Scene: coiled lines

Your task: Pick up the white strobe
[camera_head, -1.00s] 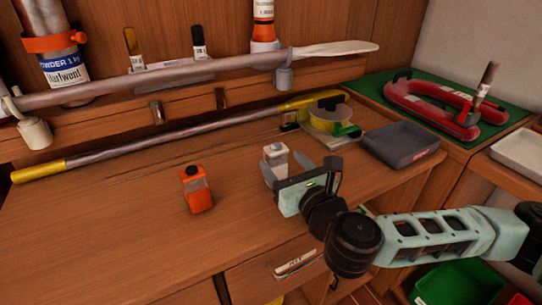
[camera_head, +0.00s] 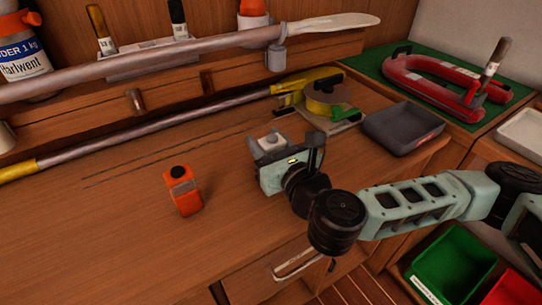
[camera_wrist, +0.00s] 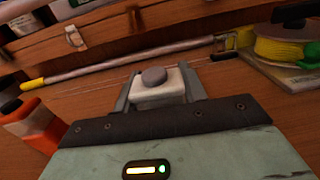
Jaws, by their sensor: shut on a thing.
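The white strobe (camera_head: 272,142) is a small white block with a grey round top. It sits between the fingers of my gripper (camera_head: 270,150), over the wooden worktop. In the wrist view the strobe (camera_wrist: 158,86) is upright, with a finger on each side, and my gripper (camera_wrist: 160,92) is shut on it. Its lower part is hidden behind the gripper body, so I cannot tell whether it touches the worktop.
An orange strobe-like block (camera_head: 182,190) stands to the left. A yellow line reel (camera_head: 328,97) and a grey tray (camera_head: 402,127) lie to the right and behind. A long pole (camera_head: 170,125) lies across the back. The front left worktop is clear.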

